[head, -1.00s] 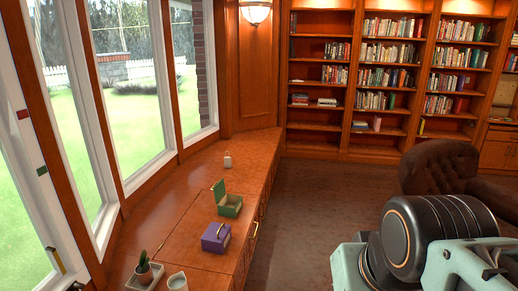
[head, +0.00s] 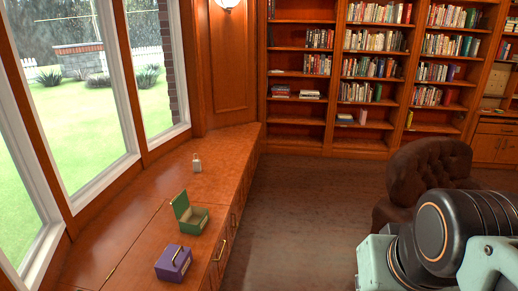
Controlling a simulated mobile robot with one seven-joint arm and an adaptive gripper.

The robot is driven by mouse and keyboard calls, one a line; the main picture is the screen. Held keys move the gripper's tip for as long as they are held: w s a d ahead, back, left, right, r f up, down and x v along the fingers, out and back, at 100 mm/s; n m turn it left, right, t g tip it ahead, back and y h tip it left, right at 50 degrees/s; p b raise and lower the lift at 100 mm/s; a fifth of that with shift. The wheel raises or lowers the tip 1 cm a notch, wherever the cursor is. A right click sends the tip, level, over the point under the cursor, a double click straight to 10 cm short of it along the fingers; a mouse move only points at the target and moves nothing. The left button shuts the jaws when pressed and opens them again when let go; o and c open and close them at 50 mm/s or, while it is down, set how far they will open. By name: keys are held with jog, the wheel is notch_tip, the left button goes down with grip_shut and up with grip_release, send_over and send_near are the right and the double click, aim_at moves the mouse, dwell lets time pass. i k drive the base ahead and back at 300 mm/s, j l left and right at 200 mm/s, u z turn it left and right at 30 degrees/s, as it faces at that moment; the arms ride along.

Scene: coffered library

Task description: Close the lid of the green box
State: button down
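The green box (head: 194,222) stands on the wooden counter under the windows. Its lid (head: 180,205) is up, tilted open on the left side of the box. My arm shows at the lower right of the head view, well away from the box, over the floor side. My gripper is not in view.
A purple box (head: 173,264) with a handle on top sits on the counter (head: 150,215), nearer than the green box. A small pale padlock-like object (head: 196,163) stands farther back. A brown tufted armchair (head: 425,175) is at the right. Open floor (head: 300,220) lies beside the counter.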

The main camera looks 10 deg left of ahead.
aim_at(180, 203)
jog(key=i, duration=0.6)
jog(key=i+l+u, duration=0.1)
jog(key=i, duration=0.5)
jog(key=i+u, duration=0.45)
jog(key=i+l+u, duration=0.1)
jog(key=i+u, duration=0.3)
